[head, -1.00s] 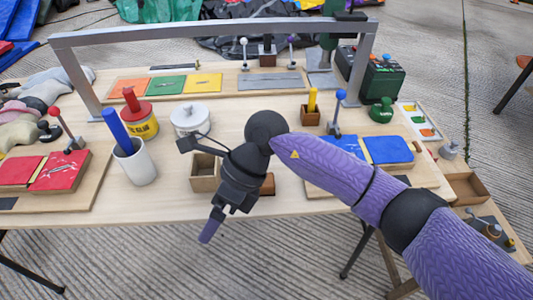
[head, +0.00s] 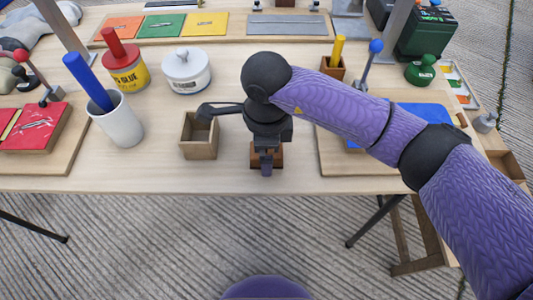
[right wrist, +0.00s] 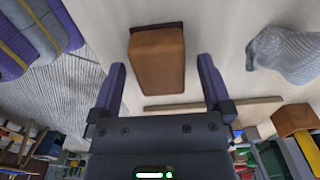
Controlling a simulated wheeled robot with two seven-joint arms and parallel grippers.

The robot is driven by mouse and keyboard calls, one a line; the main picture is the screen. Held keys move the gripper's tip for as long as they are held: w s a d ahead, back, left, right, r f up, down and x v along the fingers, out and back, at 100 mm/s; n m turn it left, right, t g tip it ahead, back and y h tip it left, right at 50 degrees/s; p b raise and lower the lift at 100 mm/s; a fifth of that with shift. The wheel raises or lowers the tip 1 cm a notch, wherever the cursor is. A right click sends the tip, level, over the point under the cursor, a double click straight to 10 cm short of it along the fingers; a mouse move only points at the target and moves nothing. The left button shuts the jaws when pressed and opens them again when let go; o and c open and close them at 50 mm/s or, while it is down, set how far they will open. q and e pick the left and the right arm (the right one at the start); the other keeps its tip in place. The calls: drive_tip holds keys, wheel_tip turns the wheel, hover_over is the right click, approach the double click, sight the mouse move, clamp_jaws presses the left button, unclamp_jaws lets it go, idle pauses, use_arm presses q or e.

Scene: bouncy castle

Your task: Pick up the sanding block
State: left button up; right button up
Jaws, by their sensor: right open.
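The sanding block is a brown block (head: 278,158) near the front edge of the table, partly hidden behind my right gripper (head: 266,168). In the right wrist view the block (right wrist: 157,58) appears between the two purple fingers and extends past their tips, with a dark strip along its far end. My right gripper (right wrist: 161,72) is open and empty, with a visible gap on both sides of the block. I cannot tell how far above the table the fingertips are. My left gripper is not in view.
A small open wooden box (head: 199,150) stands just left of the block. A white cup (head: 122,125) with a blue stick is farther left. A wooden board with a blue panel (head: 420,112) lies to the right, partly behind my arm. The table's front edge (head: 180,189) is close.

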drive_tip(key=shift+f, duration=0.3)
drive_tip(key=shift+c, duration=0.5)
drive_tip(key=c, duration=1.2)
drive_tip(key=shift+r+p, duration=0.3)
drive_tip(key=shift+r, duration=0.05)
wheel_tip(320, 180, up, 9)
drive_tip(key=p, duration=0.3)
drive_tip(key=shift+r+p, duration=0.1)
drive_tip(key=shift+p, duration=0.25)
drive_tip(key=shift+r, duration=0.15)
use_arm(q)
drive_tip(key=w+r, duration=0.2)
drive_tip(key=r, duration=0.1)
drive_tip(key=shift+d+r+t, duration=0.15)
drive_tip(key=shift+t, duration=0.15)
